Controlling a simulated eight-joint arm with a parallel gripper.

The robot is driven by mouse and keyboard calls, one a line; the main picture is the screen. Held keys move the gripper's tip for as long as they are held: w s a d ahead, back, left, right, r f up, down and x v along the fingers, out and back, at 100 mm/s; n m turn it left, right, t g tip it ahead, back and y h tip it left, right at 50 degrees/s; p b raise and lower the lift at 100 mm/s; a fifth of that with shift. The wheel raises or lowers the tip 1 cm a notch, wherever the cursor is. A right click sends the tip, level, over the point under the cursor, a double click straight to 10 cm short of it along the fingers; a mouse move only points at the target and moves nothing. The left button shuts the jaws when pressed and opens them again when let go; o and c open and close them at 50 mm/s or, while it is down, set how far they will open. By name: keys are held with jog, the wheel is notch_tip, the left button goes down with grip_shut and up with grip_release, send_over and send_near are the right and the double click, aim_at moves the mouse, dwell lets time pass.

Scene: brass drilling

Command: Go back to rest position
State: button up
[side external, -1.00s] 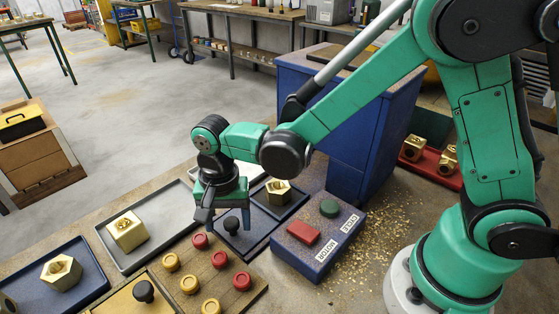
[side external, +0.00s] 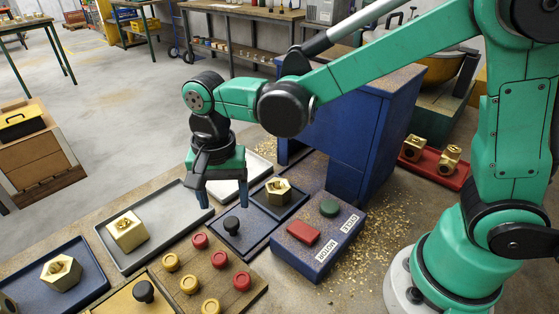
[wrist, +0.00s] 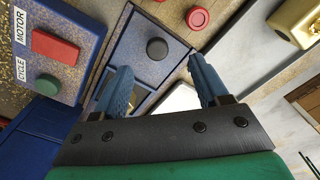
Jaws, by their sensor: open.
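My gripper (side external: 224,202) hangs fingers down above the blue tray with the black knob, its two blue fingers spread apart with nothing between them. In the wrist view my gripper (wrist: 162,88) also shows open and empty. The black knob (side external: 231,224) stands upright on the tray, below and apart from the fingers; it also shows in the wrist view (wrist: 157,48). A brass hexagonal part (side external: 278,190) sits in the dark compartment behind the knob.
A blue control box (side external: 318,245) with a red and a green button stands to the right. A wooden board (side external: 208,270) holds red and yellow pucks. Grey and blue trays with brass parts lie left. A tall blue cabinet (side external: 345,130) stands behind. Brass chips litter the bench.

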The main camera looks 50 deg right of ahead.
jog(key=s+d+r+n+t, duration=0.2)
jog(key=d+n+t, duration=0.1)
jog(key=d, duration=0.3)
jog(key=s+d+r+n+t, duration=0.3)
jog(key=d+n+t, duration=0.1)
jog(key=d+n, duration=0.2)
jog(key=shift+s+d+r, duration=0.15)
jog(key=shift+r, duration=0.05)
